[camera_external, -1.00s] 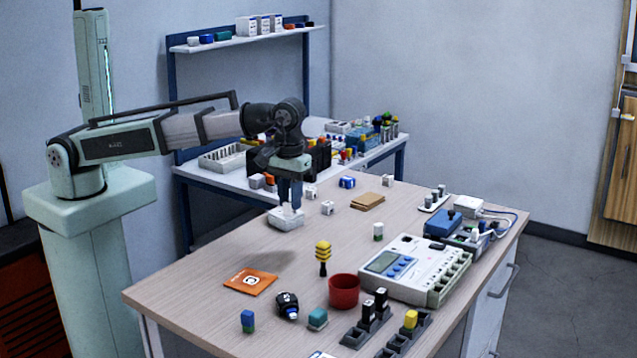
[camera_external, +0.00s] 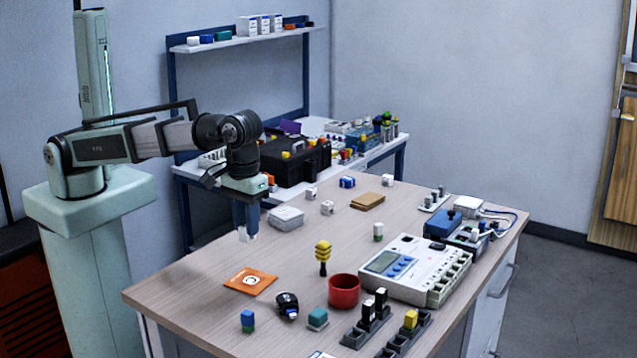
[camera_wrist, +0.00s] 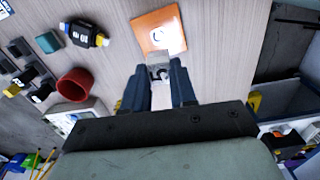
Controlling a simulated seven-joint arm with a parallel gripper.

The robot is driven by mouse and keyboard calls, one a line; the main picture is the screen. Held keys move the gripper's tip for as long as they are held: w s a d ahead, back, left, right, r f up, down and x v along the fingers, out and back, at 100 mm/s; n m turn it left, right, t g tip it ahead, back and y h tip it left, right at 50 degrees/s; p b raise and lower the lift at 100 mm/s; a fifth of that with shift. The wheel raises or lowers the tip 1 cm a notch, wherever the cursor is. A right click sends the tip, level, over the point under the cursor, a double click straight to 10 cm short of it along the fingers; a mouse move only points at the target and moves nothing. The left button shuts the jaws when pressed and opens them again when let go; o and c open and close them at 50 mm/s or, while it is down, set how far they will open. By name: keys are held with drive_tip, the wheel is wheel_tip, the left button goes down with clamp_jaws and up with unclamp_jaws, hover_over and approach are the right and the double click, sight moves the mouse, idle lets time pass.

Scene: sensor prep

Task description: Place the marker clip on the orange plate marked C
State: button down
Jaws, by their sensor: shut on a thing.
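My gripper (camera_external: 246,232) is shut on a small pale grey-white piece, likely the marker clip; the wrist view shows the piece (camera_wrist: 158,70) between the two dark blue fingers. It is held above the table, and its far side is hidden. The orange plate (camera_external: 238,283) lies flat on the table near the front left, with a white round mark whose letter I cannot read clearly. My gripper is above and behind the plate in the external view, apart from it. In the wrist view the plate (camera_wrist: 143,28) lies just beyond the fingertips.
A pale box (camera_external: 286,217) stands right of my gripper. A black device (camera_external: 287,304), a yellow-topped tool (camera_external: 323,253) and a red cup (camera_external: 343,291) stand right of the plate. The tabletop around the plate's left and back is clear.

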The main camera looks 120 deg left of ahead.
drive_tip(key=shift+f, duration=5)
drive_tip(key=c, duration=0.9)
unclamp_jaws()
drive_tip(key=shift+f, duration=0.1)
wheel_tip(320, 180, up, 12)
drive_tip(key=shift+r, duration=0.15)
